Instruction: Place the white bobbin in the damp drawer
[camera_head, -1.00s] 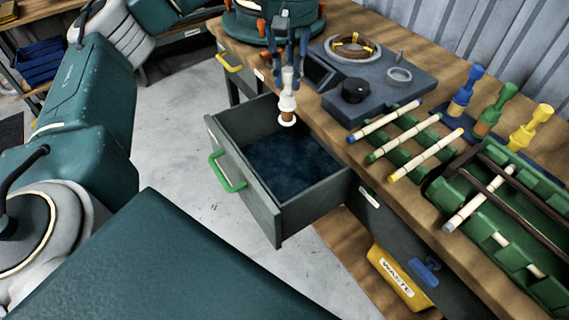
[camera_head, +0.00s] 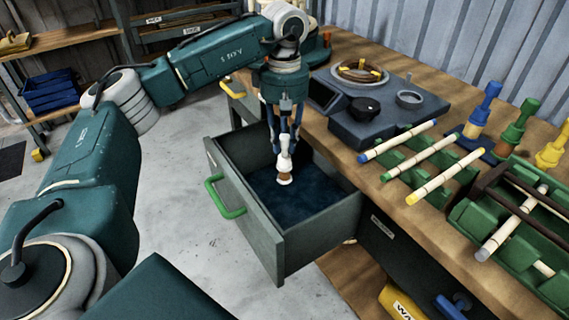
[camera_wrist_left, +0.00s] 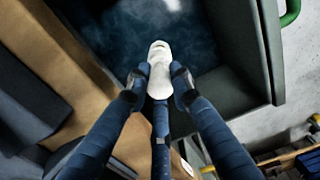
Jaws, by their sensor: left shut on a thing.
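My left gripper (camera_head: 284,140) is shut on the white bobbin (camera_head: 285,164), gripping its upper part. The bobbin hangs upright, with a brown band above its white bottom flange. In the head view it appears over the opening of the pulled-out drawer (camera_head: 252,219), which has a dark blue, damp-looking floor and a green handle. In the left wrist view the bobbin (camera_wrist_left: 160,68) sits between the blue fingers, with the drawer floor (camera_wrist_left: 165,22) beyond it. I cannot tell how far it is above the floor. My right gripper is not in view.
The workbench (camera_head: 345,165) carries a grey machine (camera_head: 365,128) just right of the drawer. Banded sticks (camera_head: 445,178) lie on a green rack. Blue, green and yellow bobbins (camera_head: 480,112) stand behind. A yellow waste bin (camera_head: 398,300) is below. Floor left of the drawer is clear.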

